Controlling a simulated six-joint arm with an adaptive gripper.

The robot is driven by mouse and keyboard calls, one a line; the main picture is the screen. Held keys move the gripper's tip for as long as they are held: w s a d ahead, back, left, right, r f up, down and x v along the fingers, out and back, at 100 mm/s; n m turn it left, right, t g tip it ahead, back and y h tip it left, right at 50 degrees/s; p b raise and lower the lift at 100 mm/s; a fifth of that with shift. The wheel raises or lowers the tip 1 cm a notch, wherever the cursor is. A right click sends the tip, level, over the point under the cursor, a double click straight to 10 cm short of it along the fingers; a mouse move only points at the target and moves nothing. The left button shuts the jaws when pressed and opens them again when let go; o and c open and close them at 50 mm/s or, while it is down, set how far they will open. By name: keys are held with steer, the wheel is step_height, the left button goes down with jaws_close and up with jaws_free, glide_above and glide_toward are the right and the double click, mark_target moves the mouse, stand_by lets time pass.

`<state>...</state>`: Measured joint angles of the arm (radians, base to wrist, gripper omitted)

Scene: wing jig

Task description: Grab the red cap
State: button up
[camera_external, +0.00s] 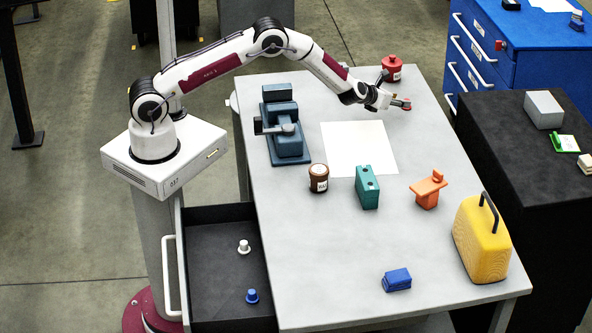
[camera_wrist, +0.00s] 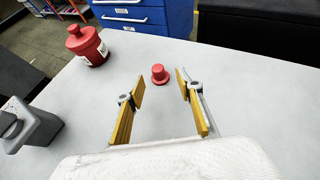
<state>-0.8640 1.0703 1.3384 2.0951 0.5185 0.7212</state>
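The red cap (camera_wrist: 160,75) stands on the grey table top in the wrist view, a small knob with a wider flange at its base. It lies just beyond the fingertips of my gripper (camera_wrist: 159,83), roughly centred between them. My gripper is open, its two yellow-padded fingers spread apart with nothing between them. In the external view the red cap (camera_external: 406,103) shows as a small red spot at the tip of my gripper (camera_external: 394,103), near the table's far right edge. Whether the fingers touch it is hard to tell there.
A red jar (camera_wrist: 87,45) with a lid stands left of the cap, and a grey device (camera_wrist: 30,124) sits nearer at left. A blue vise (camera_external: 284,125), white sheet (camera_external: 358,148), brown jar (camera_external: 318,178), teal block (camera_external: 366,187), orange part (camera_external: 428,189) and yellow case (camera_external: 482,240) occupy the table.

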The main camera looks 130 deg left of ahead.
steer(key=shift+a, duration=0.2)
steer(key=shift+s+x, duration=0.2)
steer(key=shift+x, duration=2.25)
steer(key=shift+f, duration=0.1)
steer(key=c, duration=0.9)
